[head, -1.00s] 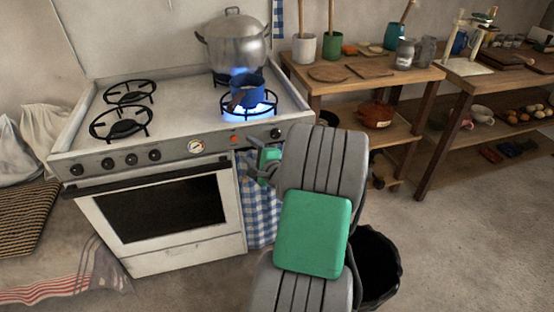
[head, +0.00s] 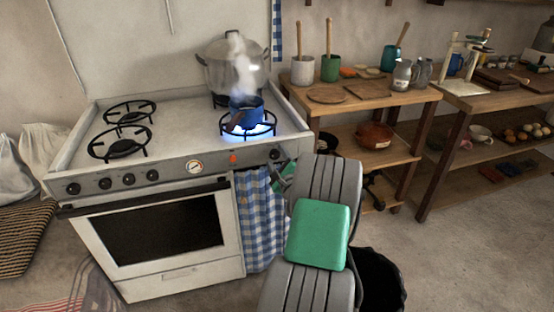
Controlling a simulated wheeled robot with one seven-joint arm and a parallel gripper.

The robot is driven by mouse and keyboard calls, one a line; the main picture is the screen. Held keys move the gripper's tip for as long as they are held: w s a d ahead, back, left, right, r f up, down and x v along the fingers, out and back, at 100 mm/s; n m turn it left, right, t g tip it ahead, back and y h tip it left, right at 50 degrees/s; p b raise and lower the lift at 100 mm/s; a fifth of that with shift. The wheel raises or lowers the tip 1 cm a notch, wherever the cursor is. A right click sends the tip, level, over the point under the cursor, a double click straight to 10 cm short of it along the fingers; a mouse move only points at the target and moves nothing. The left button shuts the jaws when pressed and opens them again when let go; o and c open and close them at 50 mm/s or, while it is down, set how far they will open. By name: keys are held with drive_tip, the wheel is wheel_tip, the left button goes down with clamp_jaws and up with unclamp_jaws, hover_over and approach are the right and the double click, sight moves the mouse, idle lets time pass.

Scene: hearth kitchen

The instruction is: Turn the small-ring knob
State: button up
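The white stove has a grey front panel with several black knobs at its left (head: 128,179) and a single black knob (head: 275,154) at its right end. No label shows which one is the small-ring knob. A blue pot (head: 246,112) stands on the lit front right burner (head: 262,130), with blue flame under it and steam above. My gripper (head: 284,176) is just below and right of the right-end knob, close to the panel. My arm partly hides it, so I cannot tell whether its fingers are open or touch anything.
A large lidded metal pot (head: 232,70) stands on the back right burner. A blue checked towel (head: 260,225) hangs on the stove front beside the oven door (head: 155,235). Wooden shelves (head: 330,110) stand close at right. A black bin (head: 378,280) is by my arm.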

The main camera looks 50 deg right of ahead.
clamp_jaws()
idle(0.4)
drive_tip(key=shift+n+b, duration=0.3)
drive_tip(key=n+b, duration=0.1)
drive_tip(key=n, duration=0.1)
drive_tip(key=n+b, duration=0.4)
drive_tip(key=shift+f, duration=0.25)
drive_tip(key=n+b, duration=0.4)
drive_tip(key=n, duration=0.1)
drive_tip(key=shift+b, duration=0.4)
drive_tip(key=shift+r+n+b, duration=0.15)
drive_tip(key=shift+n+b, duration=0.75)
drive_tip(key=shift+n, duration=0.2)
drive_tip(key=shift+o, duration=0.4)
unclamp_jaws()
drive_tip(key=shift+r, duration=0.1)
